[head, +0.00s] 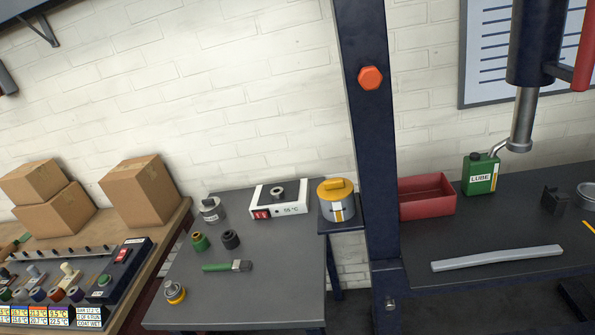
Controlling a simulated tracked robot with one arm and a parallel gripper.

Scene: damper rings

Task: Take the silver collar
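My gripper is not in view. A small silver-grey ring (277,191), which looks like the silver collar, sits on top of a white heater box (293,209) on the grey table (270,290). The box has a red switch and a temperature display. A silver-grey capped piece (211,212) stands left of the box. A green collar (199,243) and a dark collar (231,240) stand nearer, side by side. A yellow-and-grey piece (175,293) stands near the table's left front corner. The rings are small, so I cannot be sure which is the silver collar.
A green-handled brush (220,267) lies mid-table. A yellow-lidded pot (337,204) stands right of the heater, beside a dark upright post (368,150). The right bench holds a red bin (426,197), a lube can (480,175) and a grey bar (497,258). Cartons (140,190) and a control panel are left.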

